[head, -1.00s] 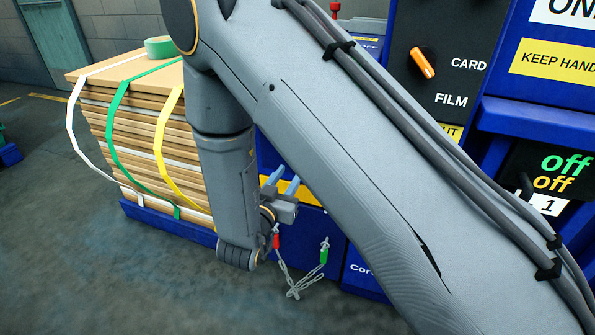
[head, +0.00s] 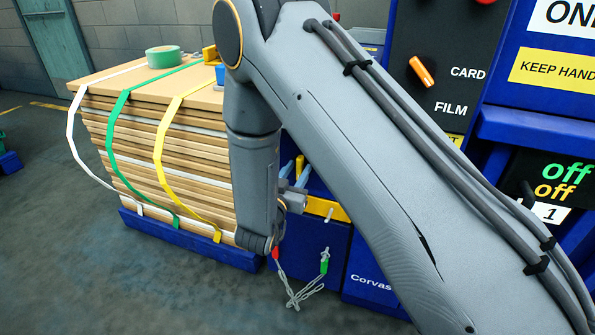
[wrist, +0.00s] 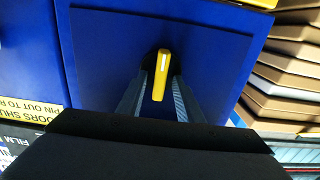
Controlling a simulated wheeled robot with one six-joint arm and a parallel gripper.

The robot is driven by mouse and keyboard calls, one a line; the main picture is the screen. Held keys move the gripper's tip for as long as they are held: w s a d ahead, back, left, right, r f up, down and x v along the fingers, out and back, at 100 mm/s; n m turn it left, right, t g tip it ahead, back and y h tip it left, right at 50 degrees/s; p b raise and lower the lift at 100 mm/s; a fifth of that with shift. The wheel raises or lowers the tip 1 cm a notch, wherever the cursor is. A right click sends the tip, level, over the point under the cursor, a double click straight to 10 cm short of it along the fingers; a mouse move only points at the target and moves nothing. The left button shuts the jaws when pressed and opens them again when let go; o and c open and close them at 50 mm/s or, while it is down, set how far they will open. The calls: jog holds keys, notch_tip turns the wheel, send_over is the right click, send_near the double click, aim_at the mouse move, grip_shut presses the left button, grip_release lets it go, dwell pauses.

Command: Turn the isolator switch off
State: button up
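The isolator switch appears to be the yellow handle (wrist: 161,75) on a dark round base, set on a blue panel in the wrist view. The handle points nearly straight along the picture's vertical, leaning slightly. My gripper (wrist: 161,88) is open, with one finger on each side of the handle and a small gap to each. In the head view my gripper (head: 295,178) is low beside my arm, by the blue machine front. A yellow handle (head: 299,165) shows between its blue-grey fingers. The switch's base is hidden there.
A strapped stack of cardboard (head: 170,150) stands left of my gripper, with a green tape roll (head: 164,57) on top. A chain with red and green tags (head: 324,262) hangs below. An orange CARD/FILM selector (head: 421,71) is at upper right. Floor at lower left is clear.

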grip_shut()
jog(key=shift+n+p, duration=1.2)
jog(key=shift+n, duration=0.3)
jog(key=n+p, duration=0.2)
jog(key=n, duration=0.1)
jog(key=shift+a+n, duration=0.2)
jog(key=shift+n, duration=0.1)
jog(key=n+p, duration=0.1)
jog(key=n, duration=0.2)
jog(key=n+p, duration=0.1)
jog(key=n, duration=0.3)
jog(key=f+n+p, duration=0.1)
jog(key=n+p, duration=0.1)
jog(key=n, duration=0.2)
jog(key=shift+w+a, duration=0.1)
jog(key=shift+a, duration=0.1)
jog(key=shift+n, duration=0.3)
